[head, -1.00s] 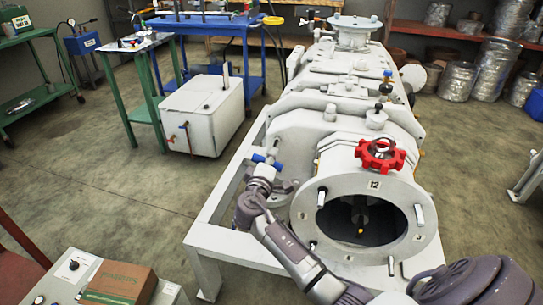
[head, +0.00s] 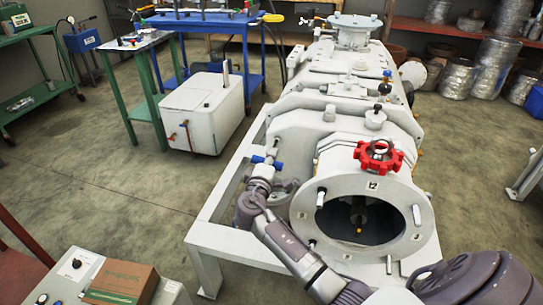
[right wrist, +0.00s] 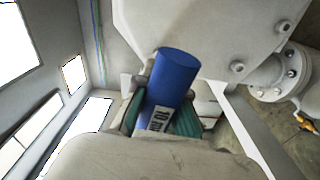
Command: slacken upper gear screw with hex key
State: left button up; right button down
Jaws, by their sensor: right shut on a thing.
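My right gripper (head: 265,164) is at the left side of the white vacuum machine (head: 330,110), near its front. It is shut on a blue hex key handle (right wrist: 172,85) marked "10 mm". The handle's blue ends also show on both sides of the gripper in the head view. The key's metal tip is hidden, so I cannot tell whether it sits in a screw. In the right wrist view two screw heads (right wrist: 237,67) (right wrist: 284,27) show on the white housing. I cannot tell which is the upper gear screw. My left gripper is out of view.
A red handwheel (head: 378,157) sits above the machine's open round front flange (head: 305,222). The white frame (head: 212,232) runs below my right gripper. A cardboard box (head: 122,282) lies on a grey panel at the lower left.

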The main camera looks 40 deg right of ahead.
jog(key=shift+s+a, duration=0.3)
jog(key=shift+a, duration=0.1)
jog(key=shift+p+v, duration=0.3)
jog(key=shift+v, duration=1.25)
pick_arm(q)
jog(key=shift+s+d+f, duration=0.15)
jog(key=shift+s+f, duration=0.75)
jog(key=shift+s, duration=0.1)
pick_arm(e)
jog(key=shift+s+a, duration=0.3)
jog(key=shift+a, duration=0.1)
